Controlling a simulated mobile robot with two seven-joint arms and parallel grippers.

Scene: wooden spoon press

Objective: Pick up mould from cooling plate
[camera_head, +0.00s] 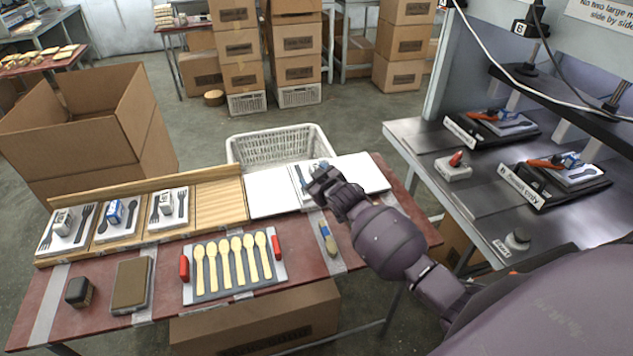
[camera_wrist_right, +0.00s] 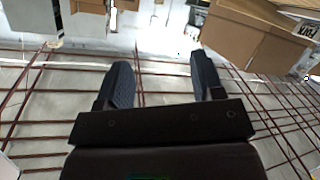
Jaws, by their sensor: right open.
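My right gripper (camera_head: 325,180) is over the white plate (camera_head: 268,195) at the right end of the table, in the head view. In the wrist view the two fingers (camera_wrist_right: 160,85) are apart, with nothing visible between them. A white mould (camera_head: 299,180) with a dark utensil shape lies on the plate at the gripper, partly hidden by it; I cannot tell if they touch. More moulds, with fork and spoon shapes and small blocks on top, sit on the wooden rack: left (camera_head: 62,232), middle (camera_head: 117,220) and right (camera_head: 167,208). My left gripper is out of view.
A white basket (camera_head: 280,147) stands behind the plate. The press station (camera_head: 440,170) is on the right, with moulds on dark plates. A tray of wooden spoons (camera_head: 235,285), a brown pad (camera_head: 131,284) and a brush (camera_head: 327,238) lie in front. The rack's right slot (camera_head: 220,205) is empty.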

